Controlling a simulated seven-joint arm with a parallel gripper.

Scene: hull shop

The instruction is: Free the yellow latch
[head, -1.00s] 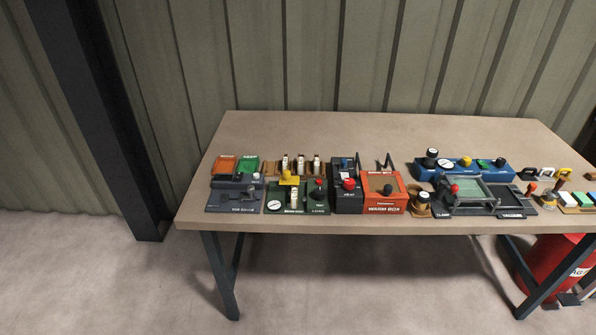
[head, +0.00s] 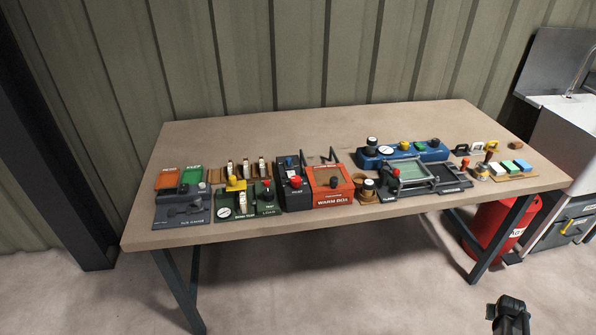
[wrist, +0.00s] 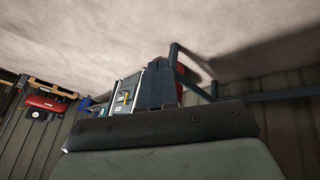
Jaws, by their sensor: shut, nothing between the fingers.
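A small yellow latch or handle (head: 571,227) is on the front of a grey cabinet (head: 562,240) at the right edge of the head view. A small yellow part, apparently the same one, also shows in the wrist view (wrist: 126,97) on a pale cabinet front. My gripper (head: 507,306) is at the lower right of the head view, shut and empty, below and left of the cabinet and apart from it. Its fingertips are small and dark here. Other yellow parts are on the bench: a yellow knob (head: 235,183) on a green unit and another (head: 404,145) on a blue unit.
The wooden bench (head: 270,135) carries several coloured units along its front. A red cylinder (head: 500,222) stands under its right end, beside the cabinet. A white sink (head: 572,130) is above the cabinet. The floor (head: 350,290) before the bench is clear.

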